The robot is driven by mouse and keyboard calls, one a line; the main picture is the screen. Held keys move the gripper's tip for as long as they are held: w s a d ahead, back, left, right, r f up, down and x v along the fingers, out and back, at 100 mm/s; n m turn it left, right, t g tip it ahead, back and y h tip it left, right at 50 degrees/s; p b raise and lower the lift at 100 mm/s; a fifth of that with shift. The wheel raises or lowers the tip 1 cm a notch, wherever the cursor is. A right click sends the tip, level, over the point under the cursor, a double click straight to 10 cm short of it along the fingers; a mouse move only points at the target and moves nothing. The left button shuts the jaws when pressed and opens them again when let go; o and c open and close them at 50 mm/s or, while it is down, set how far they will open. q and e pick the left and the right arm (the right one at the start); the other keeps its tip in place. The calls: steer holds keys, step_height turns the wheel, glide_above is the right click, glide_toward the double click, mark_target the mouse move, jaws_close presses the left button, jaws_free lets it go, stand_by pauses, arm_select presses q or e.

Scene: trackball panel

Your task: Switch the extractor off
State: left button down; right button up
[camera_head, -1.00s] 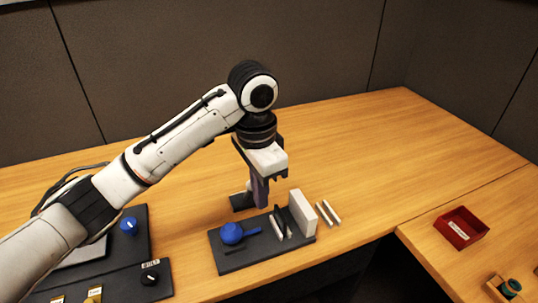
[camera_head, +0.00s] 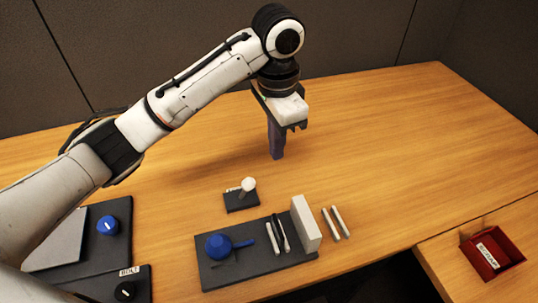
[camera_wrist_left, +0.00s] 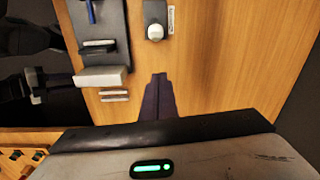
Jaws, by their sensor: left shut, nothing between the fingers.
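A small black base (camera_head: 241,203) carries a lever with a white ball knob (camera_head: 248,184). The knob sits at the right part of the base, as if the lever leans right. In the left wrist view the white knob (camera_wrist_left: 155,32) is near the base's lower end, beside a small label (camera_wrist_left: 171,20) too small to read. I cannot tell if this is the extractor's switch. My left gripper (camera_head: 277,156) is shut and empty, pointing down, behind and right of the lever and apart from it. My right gripper is not in view.
Panels with a blue knob (camera_head: 107,225) and a black knob labelled BOLT (camera_head: 125,291) stand left.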

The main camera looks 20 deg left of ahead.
mark_target(245, 189)
arm_select(q)
steer(key=f, duration=0.9)
steer(key=shift+w+b, duration=0.25)
steer(key=shift+b, duration=0.15)
steer(key=shift+s+a+r+p, duration=0.25)
steer(key=shift+s+a+r, duration=0.1)
steer(key=shift+s+a, duration=0.2)
steer(key=shift+s+a+r+p, duration=0.2)
steer(key=shift+s+a+r, duration=0.1)
steer(key=shift+s+a, duration=0.4)
steer(key=shift+a, duration=0.2)
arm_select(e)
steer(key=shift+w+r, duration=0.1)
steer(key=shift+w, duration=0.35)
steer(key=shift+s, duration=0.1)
